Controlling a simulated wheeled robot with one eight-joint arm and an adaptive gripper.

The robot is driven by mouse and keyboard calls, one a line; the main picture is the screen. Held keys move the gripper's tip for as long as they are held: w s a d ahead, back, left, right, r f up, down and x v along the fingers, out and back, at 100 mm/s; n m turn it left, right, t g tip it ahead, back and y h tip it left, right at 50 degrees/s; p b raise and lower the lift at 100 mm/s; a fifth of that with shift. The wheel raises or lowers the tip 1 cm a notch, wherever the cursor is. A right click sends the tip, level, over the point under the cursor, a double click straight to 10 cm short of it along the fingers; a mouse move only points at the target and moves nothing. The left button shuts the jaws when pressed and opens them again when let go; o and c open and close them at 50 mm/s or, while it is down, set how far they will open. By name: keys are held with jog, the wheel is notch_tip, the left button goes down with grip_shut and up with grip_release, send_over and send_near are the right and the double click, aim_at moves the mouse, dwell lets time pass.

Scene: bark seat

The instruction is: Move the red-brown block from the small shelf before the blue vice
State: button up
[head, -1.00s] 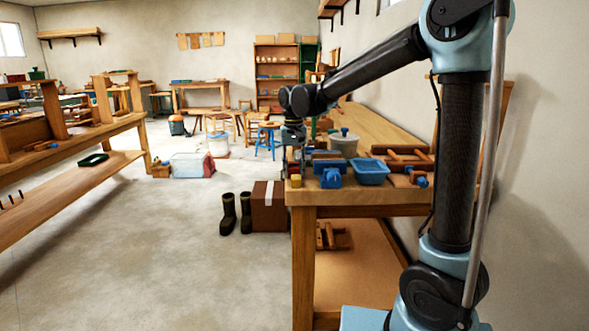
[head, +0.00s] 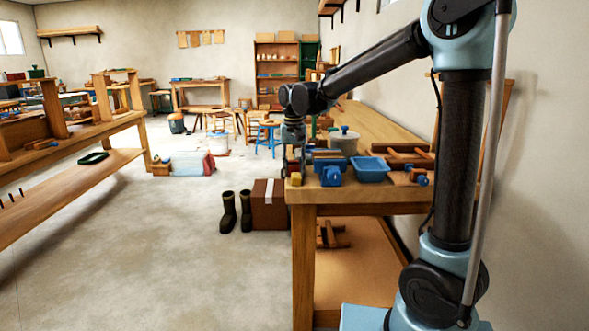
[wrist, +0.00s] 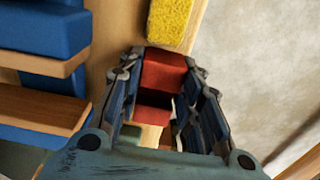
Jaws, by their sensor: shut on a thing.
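The red-brown block (wrist: 163,72) sits between the fingers of my gripper (wrist: 163,98) in the wrist view, and the fingers are shut on it. The blue vice (head: 332,174) stands on the bench just right of my gripper. Its blue and wooden parts (wrist: 52,28) seem to fill the left of the wrist view. I cannot tell whether the block touches the bench. The small shelf cannot be made out for certain.
A yellow sponge-like block (wrist: 170,20) lies close to the held block, by the bench edge; it also shows in the head view (head: 296,179). A blue tray (head: 370,170) and wooden clamps (head: 405,160) lie right of the vice.

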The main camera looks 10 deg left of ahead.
jog(key=shift+f, duration=0.2)
jog(key=o, duration=1.1)
jog(key=shift+o, duration=0.2)
jog(key=o, duration=0.3)
jog(key=shift+o, duration=0.2)
jog(key=shift+r, duration=3.45)
jog(key=shift+d, duration=0.1)
